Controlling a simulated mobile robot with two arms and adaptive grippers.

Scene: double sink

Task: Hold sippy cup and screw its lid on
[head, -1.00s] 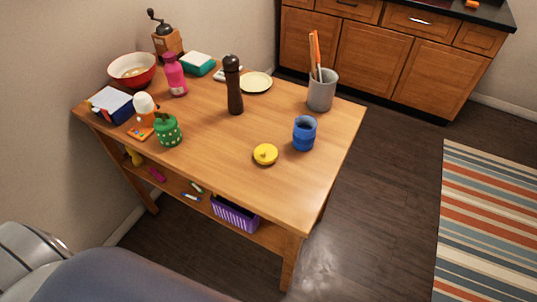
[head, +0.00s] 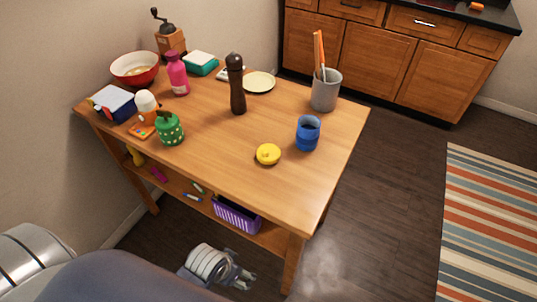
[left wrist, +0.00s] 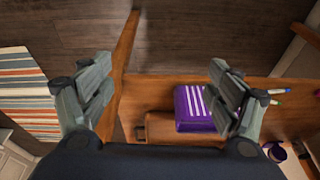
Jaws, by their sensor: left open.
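The blue sippy cup (head: 307,135) stands upright and uncovered near the right edge of the wooden table. Its yellow lid (head: 268,154) lies separately on the tabletop, left of and slightly nearer than the cup. My left gripper (head: 240,280) is low in front of the table, below tabletop height and well apart from both. In the left wrist view (left wrist: 160,85) its fingers are spread wide with nothing between them. Cup and lid are not in that view. My right gripper is not in view.
A purple basket (head: 236,215) sits on the lower shelf. The tabletop around the lid is clear. A table leg (head: 293,262) stands near my left gripper.

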